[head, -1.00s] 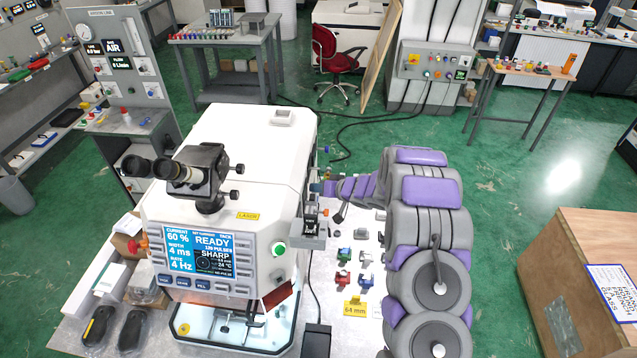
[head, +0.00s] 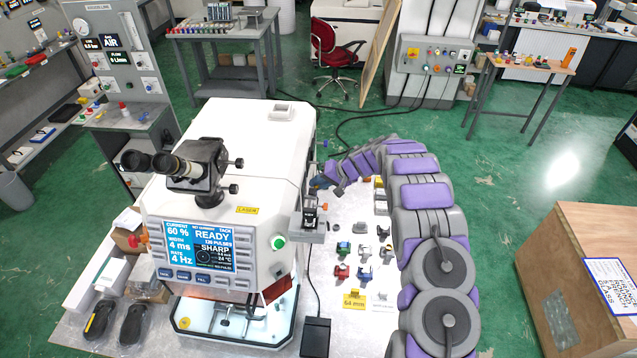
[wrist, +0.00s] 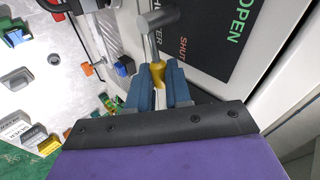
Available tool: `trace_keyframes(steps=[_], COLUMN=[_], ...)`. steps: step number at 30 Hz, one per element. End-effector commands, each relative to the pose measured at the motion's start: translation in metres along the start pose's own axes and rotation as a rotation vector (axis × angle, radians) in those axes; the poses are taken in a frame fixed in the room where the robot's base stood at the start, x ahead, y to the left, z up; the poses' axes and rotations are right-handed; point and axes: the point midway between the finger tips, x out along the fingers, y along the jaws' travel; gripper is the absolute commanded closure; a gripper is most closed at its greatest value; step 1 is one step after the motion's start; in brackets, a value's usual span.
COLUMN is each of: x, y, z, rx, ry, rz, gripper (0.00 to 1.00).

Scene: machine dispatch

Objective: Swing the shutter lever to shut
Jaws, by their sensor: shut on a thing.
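The shutter lever (wrist: 151,44) is a grey metal rod with a thick cylinder at its upper end and a yellow tip. In the wrist view it stands beside a black plate (wrist: 207,50) with a green OPEN and a red SHUT. The rod is nearer to the word SHUT than to OPEN. My gripper (wrist: 158,88) has its blue fingers closed around the yellow tip, which is partly hidden between them. In the head view my gripper (head: 318,184) is at the right side of the white laser machine (head: 250,145), and the lever cannot be made out there.
Several small coloured parts (head: 364,272) lie on the pale tabletop right of the machine. A yellow 64 mm sign (head: 354,300) stands in front of them. A blue knob (wrist: 122,66) is left of my fingers. A wooden crate (head: 580,270) stands at far right.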

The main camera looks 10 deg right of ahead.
Motion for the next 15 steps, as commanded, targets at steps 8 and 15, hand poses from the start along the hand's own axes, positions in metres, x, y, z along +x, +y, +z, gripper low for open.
trace_keyframes(steps=[8,15], x=[-0.0009,-0.0008], y=[0.0018,0.0020], z=[-0.0035,-0.0036], rx=[0.031,0.033], ry=[-0.018,-0.020], rz=[-0.002,-0.001], gripper=[1.00,1.00])
